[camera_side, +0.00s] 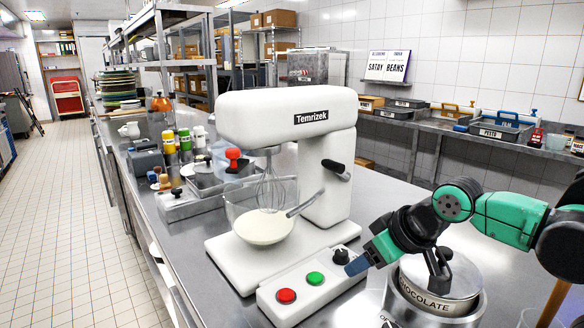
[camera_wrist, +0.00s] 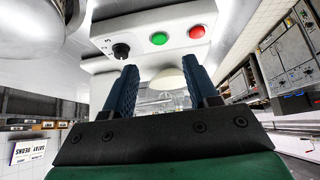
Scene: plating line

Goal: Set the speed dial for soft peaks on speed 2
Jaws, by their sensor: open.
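The speed dial (camera_side: 341,256) is a small black knob at the right end of the white control panel (camera_side: 275,312). It also shows in the wrist view (camera_wrist: 121,51), with small marks beside it too blurred to read, so I cannot tell its setting. The panel belongs to a white stand mixer (camera_side: 265,108) labelled Temrizek. A glass bowl (camera_side: 230,208) of cream-coloured mix stands under its whisk (camera_side: 271,190). My gripper (camera_side: 354,267) is open, its blue fingers close to the dial on its right. In the wrist view my gripper (camera_wrist: 160,66) is empty, and the dial is beyond the left finger.
A green button (camera_side: 315,278) and a red button (camera_side: 287,296) sit on the panel left of the dial. A metal pot (camera_side: 437,304) labelled CHOCOLATE stands beneath my arm at the right. A black-knobbed lever (camera_side: 334,167) sticks out of the mixer's column.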

